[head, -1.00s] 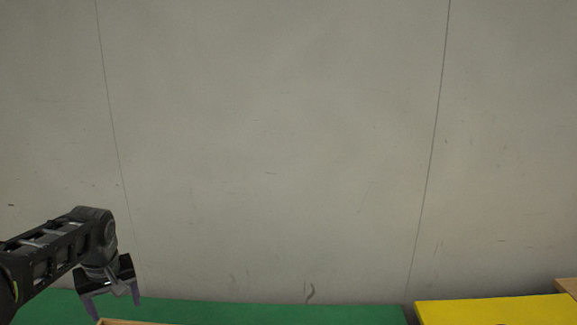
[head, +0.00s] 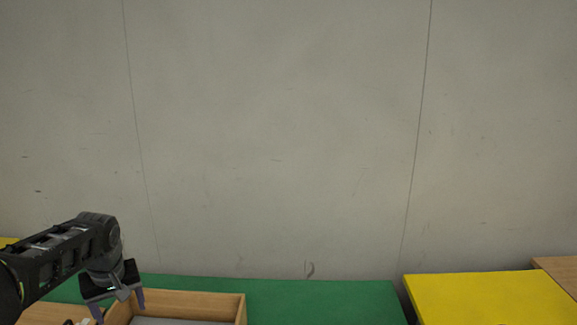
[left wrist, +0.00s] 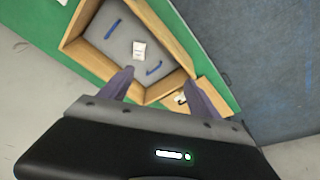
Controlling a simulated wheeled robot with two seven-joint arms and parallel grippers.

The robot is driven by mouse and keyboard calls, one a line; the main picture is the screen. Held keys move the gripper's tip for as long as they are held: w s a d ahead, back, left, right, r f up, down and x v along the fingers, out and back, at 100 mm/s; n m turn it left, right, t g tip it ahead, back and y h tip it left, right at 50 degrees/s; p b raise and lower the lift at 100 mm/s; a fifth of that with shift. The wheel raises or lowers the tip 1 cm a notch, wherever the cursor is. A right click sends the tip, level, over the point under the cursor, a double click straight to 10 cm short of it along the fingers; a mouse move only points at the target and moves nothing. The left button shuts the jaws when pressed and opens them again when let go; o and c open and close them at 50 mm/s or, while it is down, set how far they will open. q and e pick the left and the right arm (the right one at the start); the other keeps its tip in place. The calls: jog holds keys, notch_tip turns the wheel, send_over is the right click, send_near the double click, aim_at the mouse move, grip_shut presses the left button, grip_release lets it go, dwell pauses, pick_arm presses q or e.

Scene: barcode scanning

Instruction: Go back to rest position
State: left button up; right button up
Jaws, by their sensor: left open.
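My left gripper (head: 120,306) is at the lower left of the head view, with its two fingers apart and pointing down. It is beside the left end of a wooden box (head: 238,307) and appears above it. In the left wrist view the open fingers (left wrist: 160,90) frame part of the same box (left wrist: 157,32), with nothing between them. My right gripper is not in view.
The box stands on a green table (head: 320,300) and has a grey inside with a small white item (left wrist: 139,49) and blue strips. A yellow table (head: 480,298) is at the right. A wooden surface (head: 560,272) is beyond it. A plain wall (head: 280,140) stands behind.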

pick_arm(q)
jog(key=s+d+f+m+h, duration=0.1)
jog(key=s+d+f, duration=0.1)
jog(key=d+f, duration=0.6)
jog(key=s+d+f+m+g+h, duration=0.15)
jog(key=d+f, duration=0.25)
jog(key=f, duration=0.8)
jog(key=s+d+f+m+h, duration=0.1)
jog(key=s+d+f+h, duration=0.15)
jog(key=d+f, duration=0.5)
jog(key=s+d+f, duration=0.4)
jog(key=s, duration=0.4)
jog(key=s+d+f+g+h, duration=0.1)
jog(key=s+d+f, duration=0.2)
jog(key=s+f, duration=0.3)
jog(key=s+d+f, duration=0.3)
jog(key=s+d, duration=0.1)
jog(key=s, duration=0.5)
jog(key=w+d+f+m+b, duration=0.2)
jog(key=w+f+b, duration=0.1)
jog(key=f+b, duration=0.5)
jog(key=shift+w+d+b, duration=0.15)
jog(key=shift+d+b, duration=0.25)
jog(key=shift+b, duration=0.65)
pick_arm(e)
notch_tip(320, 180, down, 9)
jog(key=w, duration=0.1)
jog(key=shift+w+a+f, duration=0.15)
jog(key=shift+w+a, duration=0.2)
